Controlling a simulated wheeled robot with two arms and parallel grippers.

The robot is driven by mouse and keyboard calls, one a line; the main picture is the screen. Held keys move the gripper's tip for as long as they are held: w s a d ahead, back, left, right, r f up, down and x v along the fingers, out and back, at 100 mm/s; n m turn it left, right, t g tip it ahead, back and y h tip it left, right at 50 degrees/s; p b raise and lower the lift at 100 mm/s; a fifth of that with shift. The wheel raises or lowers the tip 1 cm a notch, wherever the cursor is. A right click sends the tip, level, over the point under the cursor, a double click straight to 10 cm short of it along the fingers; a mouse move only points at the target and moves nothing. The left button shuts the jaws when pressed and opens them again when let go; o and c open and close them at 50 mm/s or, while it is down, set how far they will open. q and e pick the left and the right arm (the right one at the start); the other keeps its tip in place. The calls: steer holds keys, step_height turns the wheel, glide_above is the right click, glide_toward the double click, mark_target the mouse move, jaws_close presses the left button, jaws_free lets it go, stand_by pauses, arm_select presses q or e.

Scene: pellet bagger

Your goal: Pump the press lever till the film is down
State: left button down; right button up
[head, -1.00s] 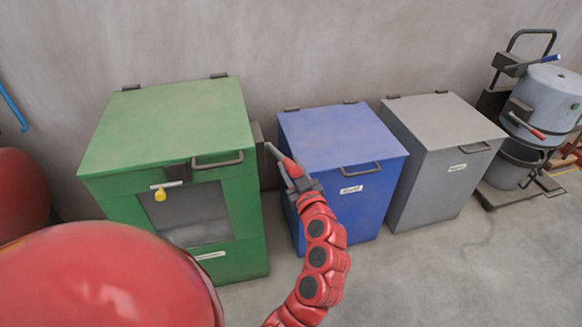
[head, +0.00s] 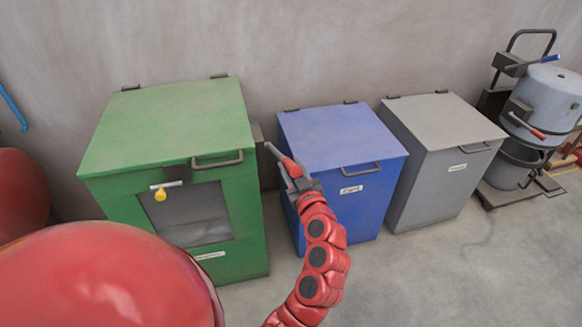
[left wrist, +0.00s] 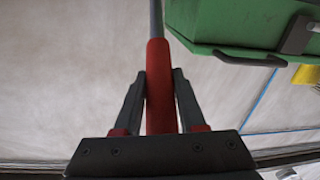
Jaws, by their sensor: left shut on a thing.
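The press is a green box (head: 165,130) with a window (head: 188,214) in its front, at the left of the head view. The press lever (head: 289,165) is a grey rod with a red grip at the right side of the press. It tilts, its rod end up and left. My left gripper (head: 300,185) is shut on the red grip (left wrist: 159,85), which lies between both fingers in the left wrist view. The film cannot be made out clearly behind the window. My right gripper is not in view.
A blue bin (head: 340,140) stands close behind the lever and my left arm. A grey bin (head: 443,155) and a drum on a trolley (head: 545,100) stand further right. The floor at the lower right is clear.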

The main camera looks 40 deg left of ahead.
arm_select(q)
steer(key=shift+g+h, duration=0.5)
steer(key=shift+h, duration=0.2)
steer(key=a+r+p, duration=0.1)
steer(key=r+p, duration=0.1)
steer(key=w+r+p, duration=0.1)
steer(key=r+p, duration=0.1)
steer(key=w+a+r+p, duration=0.1)
steer(key=r+p, duration=0.1)
steer(key=shift+a+r, duration=0.3)
steer(key=shift+a, duration=0.05)
steer(key=w+a+r+g+h+p, duration=0.3)
steer(key=w+a+r+g+h, duration=0.1)
steer(key=w+a+r, duration=0.8)
steer(key=shift+w+a+m+h+p, duration=0.35)
steer(key=shift+a+h, duration=0.35)
steer(key=shift+a, duration=0.55)
steer(key=c, duration=0.5)
jaws_free()
